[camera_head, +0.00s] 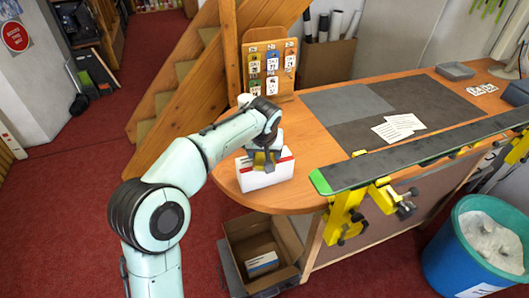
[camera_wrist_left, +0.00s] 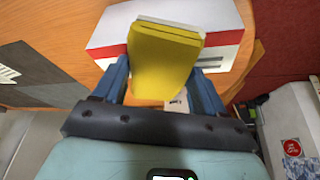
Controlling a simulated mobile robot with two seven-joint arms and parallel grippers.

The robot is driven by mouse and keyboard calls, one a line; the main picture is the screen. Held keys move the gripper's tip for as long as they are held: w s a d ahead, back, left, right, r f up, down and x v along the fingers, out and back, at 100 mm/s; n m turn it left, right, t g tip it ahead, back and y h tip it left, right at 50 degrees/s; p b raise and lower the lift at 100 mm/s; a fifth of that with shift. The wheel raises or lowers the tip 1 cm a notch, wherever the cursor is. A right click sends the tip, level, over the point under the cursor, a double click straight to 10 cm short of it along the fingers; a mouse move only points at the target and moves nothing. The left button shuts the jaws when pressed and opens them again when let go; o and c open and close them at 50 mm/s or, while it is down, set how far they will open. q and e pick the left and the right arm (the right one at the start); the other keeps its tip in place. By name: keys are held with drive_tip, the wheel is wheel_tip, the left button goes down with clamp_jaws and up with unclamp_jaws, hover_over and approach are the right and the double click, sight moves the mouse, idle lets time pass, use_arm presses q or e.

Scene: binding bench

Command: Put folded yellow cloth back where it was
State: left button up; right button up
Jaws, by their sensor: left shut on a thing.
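The folded yellow cloth (camera_wrist_left: 165,62) is between the two blue fingers of my left gripper (camera_wrist_left: 161,80), which is shut on it. In the head view a small part of the cloth (camera_head: 260,159) shows below my left gripper (camera_head: 265,152), at the rounded end of the bench. A white box with a red band (camera_head: 266,179) is right by the cloth; it also shows behind the cloth in the left wrist view (camera_wrist_left: 110,38). I cannot tell whether the cloth touches the box. A pale strip shows along the cloth's far edge. My right gripper is not in view.
The wooden bench (camera_head: 310,180) carries a tag board (camera_head: 270,70), grey mats (camera_head: 410,108), white papers (camera_head: 398,128) and a long green-tipped bar (camera_head: 420,155) with yellow clamps. An open cardboard box (camera_head: 236,232) and blue bin (camera_head: 450,258) stand on the floor.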

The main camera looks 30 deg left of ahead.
use_arm(q)
drive_tip(key=o, duration=0.5)
drive_tip(key=shift+f, duration=0.2)
drive_tip(key=o, duration=0.4)
drive_tip(key=shift+o, duration=0.2)
drive_tip(key=shift+r, duration=0.1)
drive_tip(key=shift+r, duration=0.15)
drive_tip(key=p+v, duration=0.1)
drive_tip(key=v, duration=1.1)
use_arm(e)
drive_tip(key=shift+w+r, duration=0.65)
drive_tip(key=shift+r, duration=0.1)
use_arm(q)
drive_tip(key=shift+d, duration=0.1)
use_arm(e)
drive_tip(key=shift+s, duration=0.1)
